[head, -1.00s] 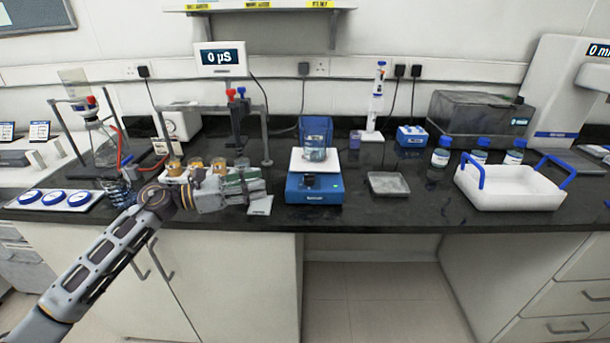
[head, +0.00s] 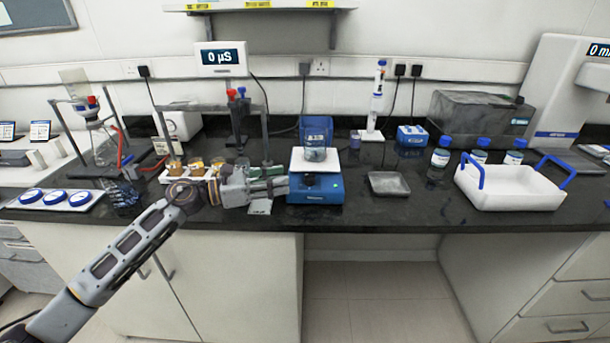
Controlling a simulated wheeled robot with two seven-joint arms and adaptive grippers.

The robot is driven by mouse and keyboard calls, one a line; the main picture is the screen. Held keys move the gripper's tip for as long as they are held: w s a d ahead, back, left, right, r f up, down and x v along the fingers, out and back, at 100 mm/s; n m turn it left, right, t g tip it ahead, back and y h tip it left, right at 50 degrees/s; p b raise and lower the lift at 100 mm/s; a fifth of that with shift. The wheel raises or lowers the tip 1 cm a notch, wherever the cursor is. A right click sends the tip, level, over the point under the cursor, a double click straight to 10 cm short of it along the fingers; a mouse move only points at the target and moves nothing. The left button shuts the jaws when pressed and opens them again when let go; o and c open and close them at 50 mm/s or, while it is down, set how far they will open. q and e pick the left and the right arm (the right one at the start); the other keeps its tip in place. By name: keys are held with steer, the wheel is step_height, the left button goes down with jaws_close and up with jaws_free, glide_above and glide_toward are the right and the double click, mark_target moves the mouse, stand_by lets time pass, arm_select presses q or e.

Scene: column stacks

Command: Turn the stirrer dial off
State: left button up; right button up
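The blue stirrer (head: 328,190) with a white top plate stands on the dark bench in the middle of the head view. A glass beaker (head: 315,154) with some liquid sits on its plate. The dark dial (head: 308,180) is on the stirrer's front face. My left gripper (head: 284,183) is level with the stirrer's front. Its fingertips point right, at the stirrer's left edge, a short way left of the dial. I cannot tell whether they touch the stirrer or how far the fingers are apart. My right gripper is not in view.
A rack of amber vials (head: 196,165) stands behind my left wrist. A grey tray (head: 389,183) lies right of the stirrer, and a white bin (head: 510,197) with blue handles is farther right.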

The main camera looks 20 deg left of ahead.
mark_target(305, 175)
arm_select(q)
steer(key=shift+w+d, duration=0.35)
steer(key=shift+d, duration=0.15)
steer(key=shift+x, duration=1.8)
steer(key=shift+w+d+p, duration=0.3)
steer(key=shift+w+d, duration=0.1)
steer(key=shift+d, duration=0.1)
steer(key=shift+w+d, duration=0.35)
steer(key=shift+d, duration=0.1)
steer(key=shift+w+d, duration=0.2)
steer(key=shift+d, duration=0.1)
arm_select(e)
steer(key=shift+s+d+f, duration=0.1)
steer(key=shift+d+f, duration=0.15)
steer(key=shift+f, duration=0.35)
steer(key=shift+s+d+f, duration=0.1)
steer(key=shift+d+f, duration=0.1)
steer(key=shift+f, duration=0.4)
